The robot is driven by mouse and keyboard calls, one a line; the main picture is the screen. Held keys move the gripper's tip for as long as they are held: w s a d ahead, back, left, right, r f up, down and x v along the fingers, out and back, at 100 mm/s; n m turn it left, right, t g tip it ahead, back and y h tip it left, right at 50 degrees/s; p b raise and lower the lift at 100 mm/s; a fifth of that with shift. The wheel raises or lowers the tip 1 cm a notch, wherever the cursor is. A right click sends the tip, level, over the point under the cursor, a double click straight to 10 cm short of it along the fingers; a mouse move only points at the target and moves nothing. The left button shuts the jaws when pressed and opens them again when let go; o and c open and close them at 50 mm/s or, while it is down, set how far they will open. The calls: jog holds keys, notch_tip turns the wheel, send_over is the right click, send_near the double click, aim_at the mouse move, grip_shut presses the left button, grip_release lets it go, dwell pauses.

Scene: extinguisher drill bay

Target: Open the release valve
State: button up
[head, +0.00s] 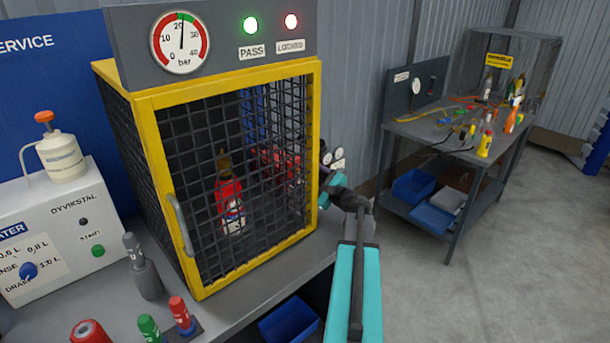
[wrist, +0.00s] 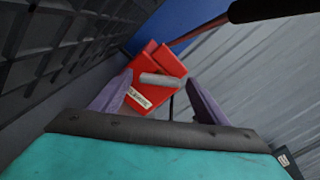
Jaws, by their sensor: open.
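My gripper (wrist: 160,80) is open, its two purple fingers spread on either side of a red block with a grey bar handle across it (wrist: 158,80). This looks like the release valve, though its name cannot be read; a small white label is on it. The bar lies nearly level in the wrist view, and no finger visibly touches it. In the head view my gripper (head: 334,188) is at the right side of the yellow-framed mesh cage (head: 152,105). The valve cannot be made out clearly there. The gauge (head: 180,42) on top reads about 20 bar.
A red extinguisher (head: 229,197) stands inside the closed cage. Green PASS (head: 250,26) and red LOCKED (head: 291,21) lamps are lit. Small gauges (head: 332,157) sit beside my gripper. The mesh wall is close at left in the wrist view. A cluttered table (head: 418,128) stands at right.

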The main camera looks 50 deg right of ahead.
jog(key=shift+w, duration=0.15)
jog(key=c, duration=1)
jog(key=shift+c, duration=0.2)
jog(key=shift+f+n+b, duration=0.15)
jog(key=shift+n+b, duration=0.15)
jog(key=shift+b, duration=0.55)
jog(key=n+b, duration=0.2)
jog(key=b, duration=0.2)
jog(key=shift+n+b, duration=0.7)
jog(key=shift+b, duration=0.6)
jog(key=shift+r, duration=0.2)
jog(key=o, duration=1)
jog(key=shift+o, duration=0.2)
